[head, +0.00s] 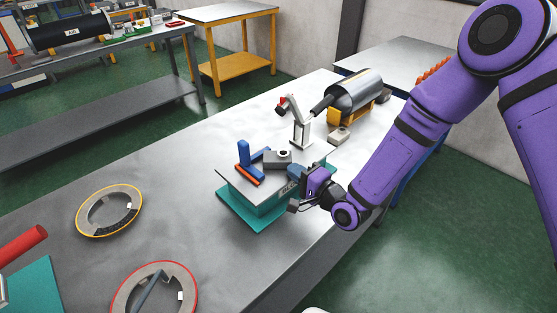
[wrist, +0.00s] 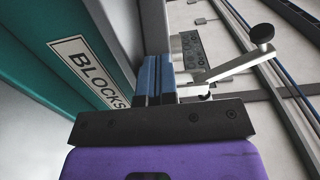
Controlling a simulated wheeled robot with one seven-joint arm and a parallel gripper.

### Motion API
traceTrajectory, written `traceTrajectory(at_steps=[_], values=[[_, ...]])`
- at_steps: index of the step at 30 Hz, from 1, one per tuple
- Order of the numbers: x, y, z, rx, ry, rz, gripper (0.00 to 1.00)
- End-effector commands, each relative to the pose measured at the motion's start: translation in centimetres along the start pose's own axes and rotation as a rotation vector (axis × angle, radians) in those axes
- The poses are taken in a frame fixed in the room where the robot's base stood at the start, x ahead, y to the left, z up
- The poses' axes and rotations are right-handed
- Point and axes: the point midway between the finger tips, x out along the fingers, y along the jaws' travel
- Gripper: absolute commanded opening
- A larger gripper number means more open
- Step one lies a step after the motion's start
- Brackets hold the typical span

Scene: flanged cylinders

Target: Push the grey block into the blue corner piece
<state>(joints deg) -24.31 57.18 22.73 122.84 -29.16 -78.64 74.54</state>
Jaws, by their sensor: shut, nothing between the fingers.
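The grey block (head: 277,159), with a round mark on top, lies on the grey top of a teal stand (head: 250,211) labelled "BLOCKS". The blue corner piece (head: 244,155) is left of it on the same top, with an upright part and an orange strip (head: 247,174) at its front. I cannot tell whether block and corner piece touch. My gripper (head: 295,172) is at the right edge of the stand's top, just right of the block. Its blue fingers (wrist: 155,77) are shut and empty in the wrist view. I cannot make out the block or corner piece there.
A white clamp-like fixture (head: 301,130) stands behind the stand; its arm shows in the wrist view (wrist: 238,66). Two flanged rings, yellow-edged (head: 88,226) and red-edged (head: 122,300), lie left. Bare bench lies between.

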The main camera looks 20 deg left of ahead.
Motion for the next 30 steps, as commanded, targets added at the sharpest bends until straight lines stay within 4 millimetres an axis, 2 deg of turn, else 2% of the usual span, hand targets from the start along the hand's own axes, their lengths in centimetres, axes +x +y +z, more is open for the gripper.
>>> traceTrajectory(at_steps=[8,30], values=[[-0.2,-0.1,0.1,0.001,-0.003,-0.002,0.00],[-4.6,0.0,0.0,0.000,-0.001,0.000,0.00]])
